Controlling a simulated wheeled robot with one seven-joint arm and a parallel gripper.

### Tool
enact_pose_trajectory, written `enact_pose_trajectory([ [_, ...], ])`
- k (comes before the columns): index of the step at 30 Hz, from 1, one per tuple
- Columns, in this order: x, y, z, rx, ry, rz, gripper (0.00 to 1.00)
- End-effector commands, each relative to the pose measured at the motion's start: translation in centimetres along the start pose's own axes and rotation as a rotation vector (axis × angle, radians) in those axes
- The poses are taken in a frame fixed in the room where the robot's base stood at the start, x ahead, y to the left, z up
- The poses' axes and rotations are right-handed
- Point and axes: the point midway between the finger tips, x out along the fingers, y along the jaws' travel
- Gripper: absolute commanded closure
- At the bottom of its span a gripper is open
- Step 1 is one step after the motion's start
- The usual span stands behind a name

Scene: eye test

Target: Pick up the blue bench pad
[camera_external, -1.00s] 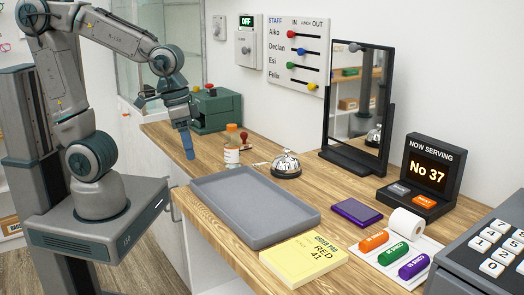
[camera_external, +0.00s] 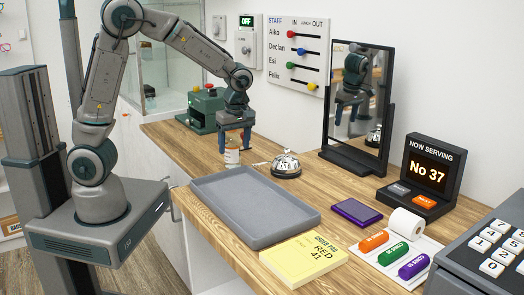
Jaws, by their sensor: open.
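I see no pad that is plainly blue. The closest is a flat purple pad (camera_external: 357,212) with a dark rim, lying on the wooden counter right of the grey tray. A yellow order pad (camera_external: 303,259) marked "RED 41" lies at the counter's front edge. My gripper (camera_external: 235,146) has blue fingers, is open, and points down over the far left part of the counter, well away from both pads. It is in front of or above a small white-labelled bottle (camera_external: 232,158) and hides its top; I cannot tell whether they touch.
The empty grey tray (camera_external: 205,197) fills the front middle. A green box (camera_external: 206,108) is behind.

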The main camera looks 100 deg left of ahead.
Motion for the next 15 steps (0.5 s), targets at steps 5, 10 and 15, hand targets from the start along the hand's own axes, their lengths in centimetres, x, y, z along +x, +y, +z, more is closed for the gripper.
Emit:
enact_pose_trajectory([
  [5, 3.9, -0.2, 0.0, 0.003, 0.001, -0.006, 0.35],
  [10, 6.3, -0.2, 0.1, 0.003, 0.0, -0.003, 0.35],
  [15, 7.3, -0.2, 0.2, 0.005, -0.001, -0.002, 0.35],
])
